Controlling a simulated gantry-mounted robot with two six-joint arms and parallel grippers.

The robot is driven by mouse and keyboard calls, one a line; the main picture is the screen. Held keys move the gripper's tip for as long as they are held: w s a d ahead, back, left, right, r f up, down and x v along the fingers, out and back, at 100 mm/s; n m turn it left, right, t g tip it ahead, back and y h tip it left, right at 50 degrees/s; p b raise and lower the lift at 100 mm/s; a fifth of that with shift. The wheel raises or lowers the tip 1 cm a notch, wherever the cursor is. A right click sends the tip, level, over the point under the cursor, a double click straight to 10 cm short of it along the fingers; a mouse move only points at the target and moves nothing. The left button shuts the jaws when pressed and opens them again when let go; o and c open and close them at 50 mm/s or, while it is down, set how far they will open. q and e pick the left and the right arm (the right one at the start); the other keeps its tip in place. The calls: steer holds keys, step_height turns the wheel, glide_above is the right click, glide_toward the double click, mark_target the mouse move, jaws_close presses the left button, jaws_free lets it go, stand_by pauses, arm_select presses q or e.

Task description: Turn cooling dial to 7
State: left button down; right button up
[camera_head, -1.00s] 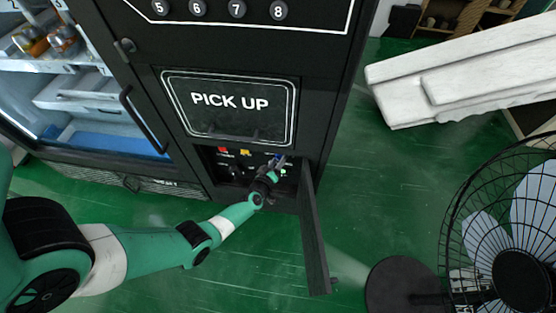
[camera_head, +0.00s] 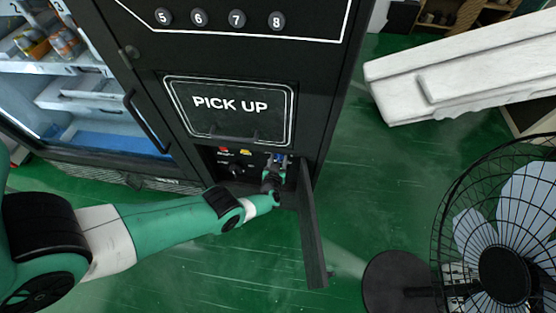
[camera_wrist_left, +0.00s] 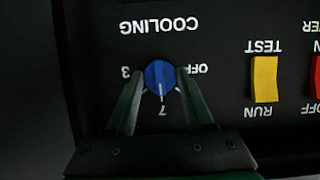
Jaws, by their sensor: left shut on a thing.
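The blue cooling dial (camera_wrist_left: 160,76) sits on a black panel under upside-down COOLING lettering in the left wrist view. Its white pointer line points down in that view, toward the printed 7. The labels 3 and OFF are at its left and right. My left gripper (camera_wrist_left: 161,84) is shut on the dial, one finger on each side. In the head view my left gripper (camera_head: 278,163) reaches into the open control compartment below the PICK UP hatch (camera_head: 228,109). My right gripper is not in view.
A yellow TEST/RUN switch (camera_wrist_left: 264,78) and a red switch (camera_wrist_left: 315,78) are right of the dial in the wrist view. The open compartment door (camera_head: 312,235) hangs right of my arm. A black fan (camera_head: 505,230) stands further right on the green floor.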

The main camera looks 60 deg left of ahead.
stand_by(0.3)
arm_select(q)
steer(key=shift+c, duration=1.4)
jaws_free()
steer(key=shift+d+r, duration=0.15)
steer(key=shift+r, duration=0.05)
steer(key=p+v, duration=0.9)
steer(key=v, duration=0.2)
steer(key=shift+d, duration=0.15)
